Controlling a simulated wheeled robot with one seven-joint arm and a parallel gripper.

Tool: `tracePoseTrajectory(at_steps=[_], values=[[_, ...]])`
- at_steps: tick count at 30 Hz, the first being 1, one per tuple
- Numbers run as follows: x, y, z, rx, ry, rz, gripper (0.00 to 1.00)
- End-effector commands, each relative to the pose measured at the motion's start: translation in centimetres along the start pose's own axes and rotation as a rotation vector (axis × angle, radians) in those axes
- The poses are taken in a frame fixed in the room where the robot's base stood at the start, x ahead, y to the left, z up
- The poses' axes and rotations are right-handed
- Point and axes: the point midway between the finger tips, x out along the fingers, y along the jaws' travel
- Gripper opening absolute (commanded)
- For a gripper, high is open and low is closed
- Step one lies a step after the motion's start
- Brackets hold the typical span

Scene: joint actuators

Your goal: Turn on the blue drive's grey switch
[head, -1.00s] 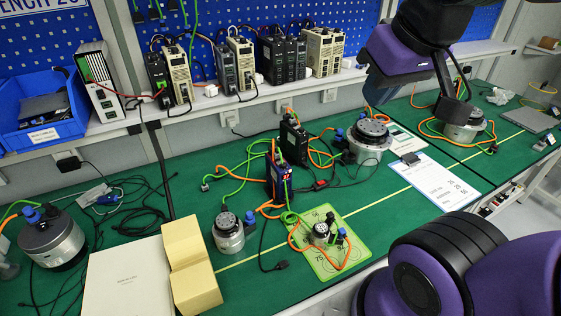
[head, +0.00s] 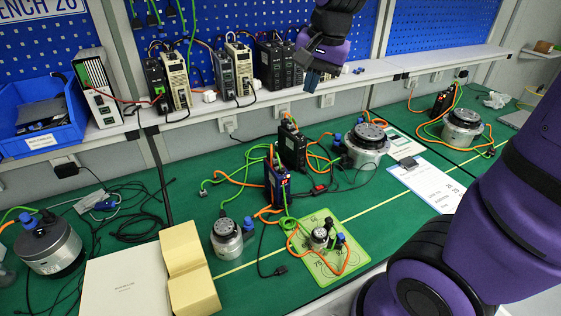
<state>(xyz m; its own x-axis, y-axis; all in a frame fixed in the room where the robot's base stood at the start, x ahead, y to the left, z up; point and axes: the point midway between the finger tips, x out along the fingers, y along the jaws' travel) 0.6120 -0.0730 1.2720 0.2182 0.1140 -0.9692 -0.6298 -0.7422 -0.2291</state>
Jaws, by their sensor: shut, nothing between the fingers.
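My gripper (head: 312,82) is shut and empty. It hangs in the air in front of the back shelf, above and to the right of the blue drive in the picture, apart from it.
A black drive (head: 292,146) stands just behind the blue one. A small actuator (head: 226,238) and a green mat (head: 322,250) lie in front. A large actuator (head: 367,142) and a clipboard (head: 428,182) are to the right. Loose cables surround the drives.

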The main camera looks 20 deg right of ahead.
Motion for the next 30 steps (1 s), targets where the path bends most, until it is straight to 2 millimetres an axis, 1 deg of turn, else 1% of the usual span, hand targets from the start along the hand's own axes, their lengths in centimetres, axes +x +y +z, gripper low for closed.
tracePoseTrajectory(at_steps=[1,6,11,15,24,30], values=[[1.0,-0.6,-0.7,0.037,-0.01,0.014,0.0],[4.2,-2.2,-3.0,0.179,-0.027,0.055,0.0],[7.4,-3.5,-5.0,0.31,-0.03,0.101,0.0],[10.4,-4.6,-6.5,0.42,-0.021,0.142,0.0],[17.3,-6.2,-9.4,0.643,0.036,0.237,0.0],[21.2,-6.8,-10.8,0.756,0.087,0.284,0.0]])
